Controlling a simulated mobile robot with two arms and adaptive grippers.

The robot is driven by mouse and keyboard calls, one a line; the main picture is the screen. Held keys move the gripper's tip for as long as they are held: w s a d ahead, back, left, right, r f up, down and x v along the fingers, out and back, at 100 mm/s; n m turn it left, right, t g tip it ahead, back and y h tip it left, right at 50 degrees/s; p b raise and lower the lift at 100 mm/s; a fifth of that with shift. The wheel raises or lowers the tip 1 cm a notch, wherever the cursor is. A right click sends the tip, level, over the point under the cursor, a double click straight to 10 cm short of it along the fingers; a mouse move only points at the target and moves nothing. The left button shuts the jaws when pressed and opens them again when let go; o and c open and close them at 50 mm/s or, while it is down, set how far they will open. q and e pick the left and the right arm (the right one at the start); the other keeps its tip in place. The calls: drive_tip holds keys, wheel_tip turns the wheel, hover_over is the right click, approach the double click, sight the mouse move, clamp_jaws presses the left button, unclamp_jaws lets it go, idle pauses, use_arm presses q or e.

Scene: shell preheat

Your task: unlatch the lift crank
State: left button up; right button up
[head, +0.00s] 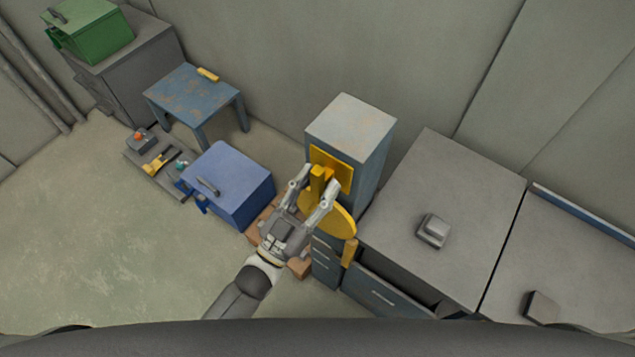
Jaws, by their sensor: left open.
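The lift crank is a yellow disc (338,217) on the front of a blue-grey cabinet (350,128). A yellow plate (341,166) sits behind it, and a yellow handle (349,253) hangs at its lower right. A yellow upright block (317,181) stands out near the top of the disc. My left gripper (315,184) is open, with its fingers on either side of this block. I cannot tell whether they touch it. The gripper hides the left part of the disc. My right gripper is not in view.
A grey worktop (405,262) with a small grey block (433,231) stands right of the cabinet. A partly open drawer (381,292) is below. A blue box (228,183) and a blue table (194,93) stand left.

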use_arm(q)
drive_tip(key=shift+s+a, duration=0.1)
drive_tip(key=shift+s, duration=0.05)
drive_tip(key=v, duration=1.1)
drive_tip(key=shift+s+a+f, duration=0.2)
drive_tip(key=shift+s, duration=0.05)
drive_tip(key=s+a+f+n+g+y, duration=0.1)
drive_tip(key=a+f+g+y, duration=0.15)
drive_tip(key=f, duration=0.75)
drive_tip(key=a+f+n+g+y, duration=0.15)
drive_tip(key=a+f+y, duration=0.25)
drive_tip(key=f, duration=0.7)
drive_tip(key=s+a+f+n+g+y, duration=0.1)
drive_tip(key=a+f+g+y, duration=0.2)
drive_tip(key=f, duration=0.7)
drive_tip(key=s+a+f+n+g+y, duration=0.1)
drive_tip(key=s+a+f+g+y, duration=0.1)
drive_tip(key=s+f+g, duration=0.3)
drive_tip(key=s+a+f+g+y, duration=0.1)
drive_tip(key=s+a+f+g, duration=0.4)
drive_tip(key=s+f, duration=0.6)
drive_tip(key=s, duration=0.6)
drive_tip(key=shift+s+a+n+y, duration=0.25)
drive_tip(key=shift+s+n+y, duration=0.1)
